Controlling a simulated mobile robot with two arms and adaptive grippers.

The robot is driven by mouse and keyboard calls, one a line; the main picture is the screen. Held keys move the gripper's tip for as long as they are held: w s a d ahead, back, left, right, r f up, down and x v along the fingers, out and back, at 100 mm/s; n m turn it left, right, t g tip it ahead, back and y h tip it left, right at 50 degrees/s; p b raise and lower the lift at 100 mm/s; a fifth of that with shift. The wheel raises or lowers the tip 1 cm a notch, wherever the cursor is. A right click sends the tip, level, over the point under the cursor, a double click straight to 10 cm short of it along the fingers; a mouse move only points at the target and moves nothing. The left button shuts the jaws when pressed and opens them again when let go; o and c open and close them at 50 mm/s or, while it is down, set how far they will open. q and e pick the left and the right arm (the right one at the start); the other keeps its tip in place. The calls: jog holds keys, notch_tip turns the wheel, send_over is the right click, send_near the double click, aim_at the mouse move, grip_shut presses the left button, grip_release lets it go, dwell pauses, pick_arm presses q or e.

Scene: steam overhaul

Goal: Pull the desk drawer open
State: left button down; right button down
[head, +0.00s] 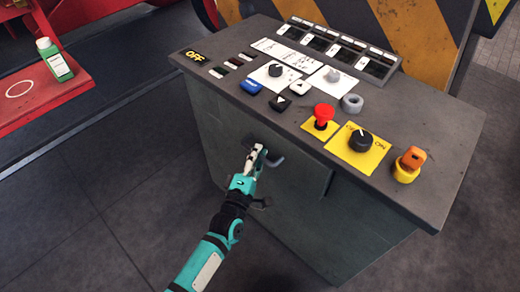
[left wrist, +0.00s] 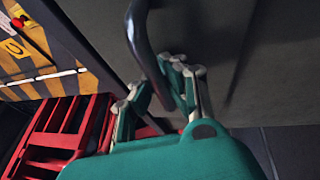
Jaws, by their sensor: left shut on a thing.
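The grey desk (head: 225,120) stands in the middle of the head view, with the drawer front (head: 300,185) on its near side. The drawer's dark bent handle (head: 277,161) sticks out from that front. My left gripper (head: 259,153) is shut on the handle. In the left wrist view, the handle (left wrist: 143,38) runs down between the teal fingers of my left gripper (left wrist: 156,90). A dark edge shows at the drawer's right side; I cannot tell whether the drawer stands out from the desk. My right gripper is not in view.
The desk top carries a red emergency button (head: 323,114), a black knob on a yellow plate (head: 350,158), an orange-yellow switch (head: 408,164) and a grey ring (head: 352,103). A green bottle (head: 54,60) stands on a red surface (head: 40,100) at left. The floor before the desk looks clear.

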pick_arm(q)
jog(key=s+a+p, duration=0.3)
jog(key=s+a, duration=1.2)
jog(key=s, duration=0.2)
jog(key=shift+s+p, duration=0.15)
jog(key=shift+p, duration=0.25)
jog(key=c, duration=1.6)
grip_release()
jog(key=shift+d, duration=0.1)
jog(key=v, duration=1.2)
